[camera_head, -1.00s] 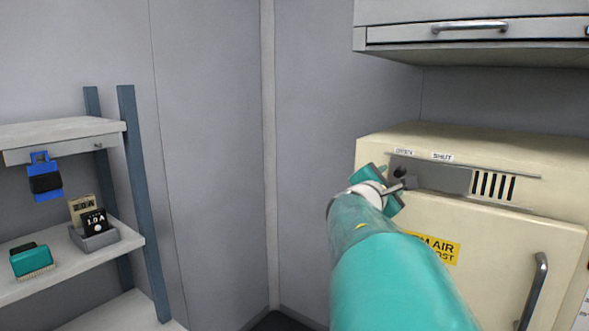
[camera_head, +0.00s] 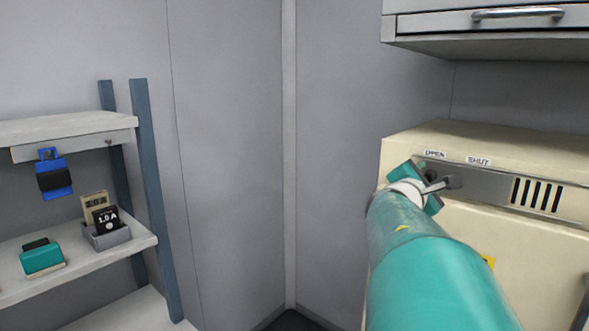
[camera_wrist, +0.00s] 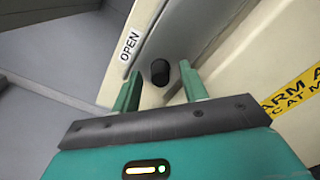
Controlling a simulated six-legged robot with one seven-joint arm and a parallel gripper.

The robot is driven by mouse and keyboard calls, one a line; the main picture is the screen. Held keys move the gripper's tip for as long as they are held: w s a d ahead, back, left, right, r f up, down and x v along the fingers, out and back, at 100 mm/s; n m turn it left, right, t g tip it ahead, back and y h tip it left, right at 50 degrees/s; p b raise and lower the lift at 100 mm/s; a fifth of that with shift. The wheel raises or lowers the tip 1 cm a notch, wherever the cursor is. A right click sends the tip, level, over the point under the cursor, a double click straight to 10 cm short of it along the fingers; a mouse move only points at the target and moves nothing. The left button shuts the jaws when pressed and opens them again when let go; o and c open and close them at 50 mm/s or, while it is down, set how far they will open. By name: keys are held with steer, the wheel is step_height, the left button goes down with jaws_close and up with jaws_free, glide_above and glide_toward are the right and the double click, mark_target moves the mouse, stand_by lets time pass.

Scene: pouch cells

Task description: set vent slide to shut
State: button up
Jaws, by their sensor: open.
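The vent slide (camera_head: 488,185) is a flat grey plate on the front of the cream cabinet. Its dark knob (camera_head: 431,175) sits at the left end, under the OPEN label (camera_head: 435,154). The SHUT label (camera_head: 479,161) is further right. Dark vent slots (camera_head: 537,193) show uncovered right of the plate. My gripper (camera_head: 424,187) is open at the knob, partly hiding it. In the wrist view, the knob (camera_wrist: 160,72) appears between the two green fingertips of my gripper (camera_wrist: 160,88), with gaps on both sides. I cannot tell how far the fingers reach around it.
The cream cabinet (camera_head: 460,265) stands below a grey overhead cupboard (camera_head: 485,43). A yellow warning label (camera_wrist: 290,95) is on its front. Bare wall lies between.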

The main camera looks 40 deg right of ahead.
steer(key=shift+d, duration=0.35)
steer(key=shift+w+d+f, duration=0.1)
steer(key=shift+w, duration=0.05)
jaws_close()
